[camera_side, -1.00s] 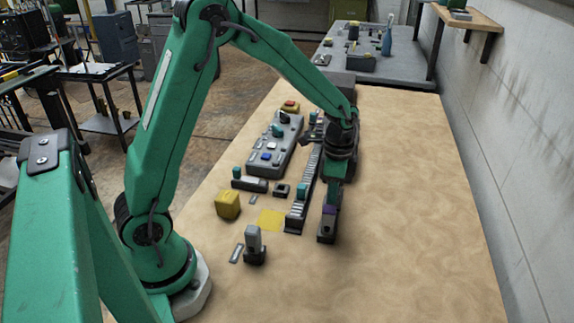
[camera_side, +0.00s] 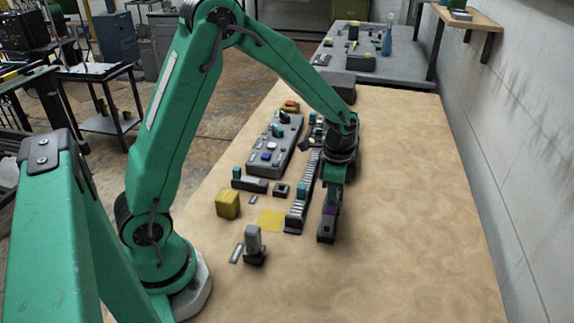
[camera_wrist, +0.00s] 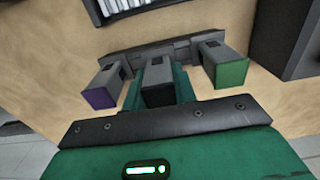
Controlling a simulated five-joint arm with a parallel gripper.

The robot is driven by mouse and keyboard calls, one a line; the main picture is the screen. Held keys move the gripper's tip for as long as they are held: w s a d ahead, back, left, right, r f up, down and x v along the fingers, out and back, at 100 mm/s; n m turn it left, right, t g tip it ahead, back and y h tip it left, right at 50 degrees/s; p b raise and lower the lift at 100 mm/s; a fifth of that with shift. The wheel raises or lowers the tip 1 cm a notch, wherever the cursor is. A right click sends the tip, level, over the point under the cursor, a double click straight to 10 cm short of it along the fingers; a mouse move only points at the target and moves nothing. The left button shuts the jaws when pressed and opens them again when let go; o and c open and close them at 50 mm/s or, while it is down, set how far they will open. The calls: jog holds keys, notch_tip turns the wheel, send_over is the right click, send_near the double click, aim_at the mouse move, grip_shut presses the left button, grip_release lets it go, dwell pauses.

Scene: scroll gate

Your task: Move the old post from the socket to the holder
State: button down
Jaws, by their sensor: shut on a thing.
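My gripper (camera_side: 334,192) points down at a low dark rack (camera_side: 326,238) on the right of the work area. In the wrist view, a dark grey square post (camera_wrist: 157,84) stands between green finger parts, and my gripper is shut on it. A purple-ended block (camera_wrist: 103,90) is on its left and a green-ended block (camera_wrist: 226,68) on its right, both apart from it. A dark bar runs behind all three. The fingertips and the post's lower end are hidden. Another grey post (camera_side: 253,240) stands upright in a small dark base (camera_side: 255,259), nearer my base.
A ribbed track (camera_side: 301,198) runs close on the left of my gripper. Further left are a grey panel (camera_side: 276,160), a yellow block (camera_side: 228,203) and a yellow patch (camera_side: 271,220). The wooden table (camera_side: 420,220) is clear on the right.

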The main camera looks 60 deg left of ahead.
jog(key=shift+f, duration=0.7)
dwell(0.5)
jog(key=c, duration=0.6)
grip_release()
jog(key=shift+r, duration=0.15)
jog(key=shift+r, duration=3.3)
jog(key=shift+r, duration=0.1)
